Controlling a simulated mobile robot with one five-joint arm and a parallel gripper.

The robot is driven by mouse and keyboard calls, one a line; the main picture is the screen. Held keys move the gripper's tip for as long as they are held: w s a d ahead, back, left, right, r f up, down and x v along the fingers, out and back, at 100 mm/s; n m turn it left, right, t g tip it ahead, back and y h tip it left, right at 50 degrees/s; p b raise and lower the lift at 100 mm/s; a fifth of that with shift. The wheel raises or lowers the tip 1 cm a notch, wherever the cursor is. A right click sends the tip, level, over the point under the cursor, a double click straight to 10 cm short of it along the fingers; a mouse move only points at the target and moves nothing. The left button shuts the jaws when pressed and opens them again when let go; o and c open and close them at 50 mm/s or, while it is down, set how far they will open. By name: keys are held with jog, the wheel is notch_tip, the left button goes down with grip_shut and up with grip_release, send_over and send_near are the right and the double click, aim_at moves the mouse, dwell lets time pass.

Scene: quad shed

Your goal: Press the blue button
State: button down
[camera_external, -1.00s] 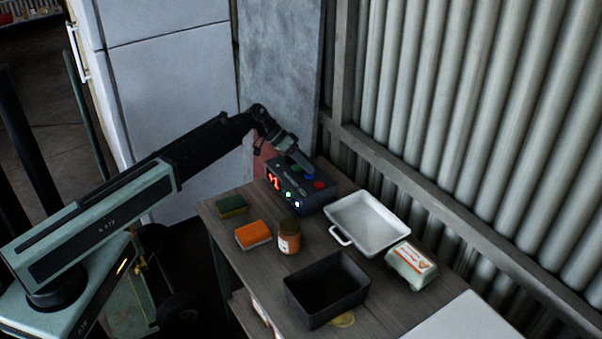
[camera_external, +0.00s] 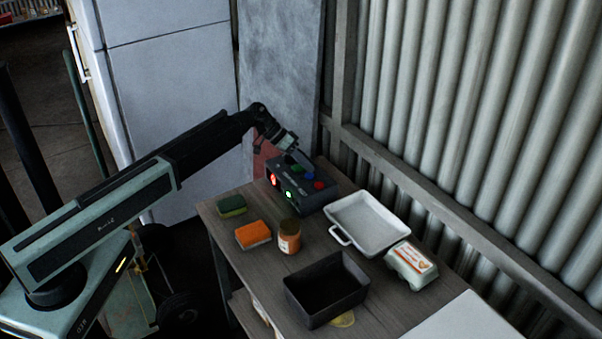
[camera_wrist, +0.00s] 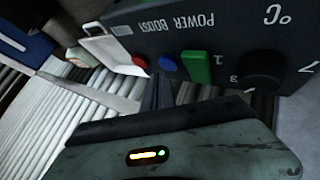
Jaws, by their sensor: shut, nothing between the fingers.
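A dark grey control box (camera_external: 318,203) stands at the back of the table by the wall. Its top carries a blue button (camera_external: 308,174), a green one and a red button (camera_external: 319,185). In the wrist view the blue button (camera_wrist: 168,62) sits between the green button (camera_wrist: 197,67) and the red button (camera_wrist: 139,62), beside the "POWER BOOST" lettering. My gripper (camera_external: 294,151) is shut and empty, above the far left side of the box. It looks apart from the blue button. In the wrist view its dark fingers (camera_wrist: 157,92) show just below the blue button.
A jar (camera_external: 289,238), an orange sponge (camera_external: 253,235), a green sponge (camera_external: 232,205) and a black bin (camera_external: 335,315) lie nearer. Corrugated wall (camera_external: 480,130) stands behind.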

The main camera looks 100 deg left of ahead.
aim_at(307, 174)
jog(key=shift+r, duration=0.25)
notch_tip(307, 174, up, 6)
jog(key=p, duration=0.6)
jog(key=shift+f, duration=0.1)
jog(key=w+d+f+m+g+h, duration=0.1)
jog(key=w+d, duration=0.3)
jog(key=d, duration=0.6)
jog(key=w+d+f+m+g+h, duration=0.15)
jog(key=w+d, duration=0.25)
jog(key=d, duration=0.6)
jog(key=w+d+f+m+g, duration=0.15)
jog(key=w+d, duration=0.25)
jog(key=d, duration=0.7)
jog(key=s+d+f+m+g+y, duration=0.1)
jog(key=s+d, duration=0.1)
jog(key=d, duration=1)
jog(key=s+d+f+m+g+y, duration=0.1)
jog(key=s+d+m+g, duration=0.1)
jog(key=d, duration=1)
jog(key=s+d+f+m+g+y, duration=0.1)
jog(key=s+d, duration=0.3)
jog(key=d, duration=0.8)
jog(key=shift+g, duration=0.6)
